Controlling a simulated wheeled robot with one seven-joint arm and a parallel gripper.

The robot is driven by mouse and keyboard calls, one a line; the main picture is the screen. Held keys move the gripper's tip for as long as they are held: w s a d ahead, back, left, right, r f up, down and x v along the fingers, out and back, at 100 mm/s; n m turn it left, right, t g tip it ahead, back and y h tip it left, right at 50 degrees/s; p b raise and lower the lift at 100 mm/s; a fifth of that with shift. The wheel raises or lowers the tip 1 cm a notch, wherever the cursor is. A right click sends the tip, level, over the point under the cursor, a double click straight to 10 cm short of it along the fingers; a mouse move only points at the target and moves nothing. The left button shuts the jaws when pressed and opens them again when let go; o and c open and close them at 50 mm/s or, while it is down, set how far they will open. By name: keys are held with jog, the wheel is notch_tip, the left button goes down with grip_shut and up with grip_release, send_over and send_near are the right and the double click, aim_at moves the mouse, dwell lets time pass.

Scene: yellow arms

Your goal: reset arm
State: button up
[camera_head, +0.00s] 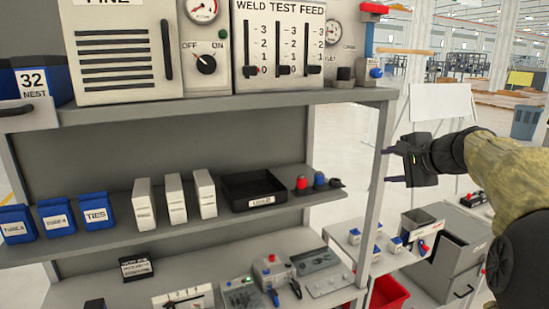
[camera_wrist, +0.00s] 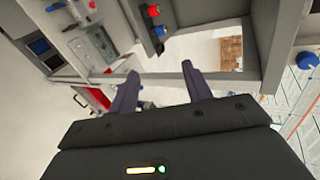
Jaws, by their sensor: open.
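My gripper (camera_head: 390,166) is at the right in the head view, just right of the shelf unit's right front post, with its fingers pointing left. In the wrist view my gripper (camera_wrist: 160,84) shows two dark fingers spread apart with nothing between them. It is open and empty. My arm comes in from the right edge of the head view, with a camouflage-patterned sleeve and a dark joint.
A grey shelf unit (camera_head: 225,106) fills the left and middle, holding control panels, blue bins (camera_head: 57,216), white boxes (camera_head: 175,199) and a black tray (camera_head: 240,204). Below the gripper are grey boxes (camera_head: 458,255) and a red bin (camera_head: 388,294). A white board (camera_head: 440,103) stands behind.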

jog(key=s+a+f+n+g+h, duration=0.1)
jog(key=s+a+f+n+g, duration=0.3)
jog(key=f, duration=0.7)
jog(key=s+a+f+n+g+h, duration=0.1)
jog(key=s+a+f+n+g, duration=0.15)
jog(key=s+a+f, duration=0.55)
jog(key=s+f+n+g+h, duration=0.2)
jog(key=s+f+n, duration=0.6)
jog(key=s+f, duration=0.6)
jog(key=shift+s+a+n, duration=0.15)
jog(key=shift+a+n, duration=0.1)
jog(key=shift+n, duration=0.1)
